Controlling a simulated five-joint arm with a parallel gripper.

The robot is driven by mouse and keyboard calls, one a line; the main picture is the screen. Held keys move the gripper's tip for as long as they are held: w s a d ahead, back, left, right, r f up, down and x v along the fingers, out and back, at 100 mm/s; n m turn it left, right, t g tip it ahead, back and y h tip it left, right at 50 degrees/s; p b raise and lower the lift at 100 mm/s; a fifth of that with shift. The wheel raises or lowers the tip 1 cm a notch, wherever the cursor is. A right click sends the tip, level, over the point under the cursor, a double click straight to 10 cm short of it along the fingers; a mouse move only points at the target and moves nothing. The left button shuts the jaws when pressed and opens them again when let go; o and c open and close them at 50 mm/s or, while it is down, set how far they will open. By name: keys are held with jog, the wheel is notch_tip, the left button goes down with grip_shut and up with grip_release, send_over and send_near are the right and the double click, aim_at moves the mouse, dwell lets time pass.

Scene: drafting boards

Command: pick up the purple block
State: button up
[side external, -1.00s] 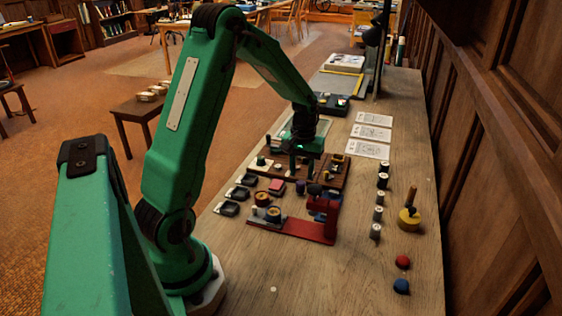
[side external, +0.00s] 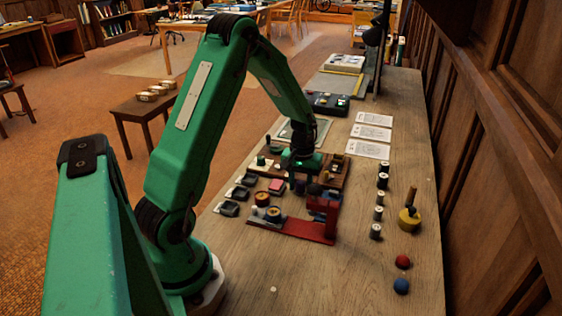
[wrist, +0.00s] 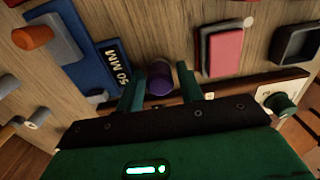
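The purple block (wrist: 160,79) looks like a short upright cylinder in the wrist view. It stands between and just beyond the two green fingers of my gripper (wrist: 160,88). The fingers are apart, with narrow gaps between them and the block, so my gripper is open. In the side view my gripper (side external: 301,172) is low over the middle of the crowded work area. The purple block (side external: 300,187) shows there only as a small dark patch below the gripper, partly hidden.
A pink block (wrist: 225,50) and a dark tray (wrist: 295,42) lie to the right in the wrist view. A blue "50 MM" plate (wrist: 75,45) lies left. A red bracket (side external: 310,228) stands nearby in the side view. Several small cylinders line the bench's right.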

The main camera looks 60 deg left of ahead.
aim_at(301, 182)
jog(key=c, duration=0.8)
jog(key=shift+o, duration=0.2)
jog(key=shift+r, duration=0.2)
notch_tip(301, 182, up, 10)
jog(key=shift+f, duration=0.15)
dwell(0.4)
jog(key=o, duration=0.3)
jog(key=shift+c, duration=1.2)
jog(key=shift+d, duration=0.1)
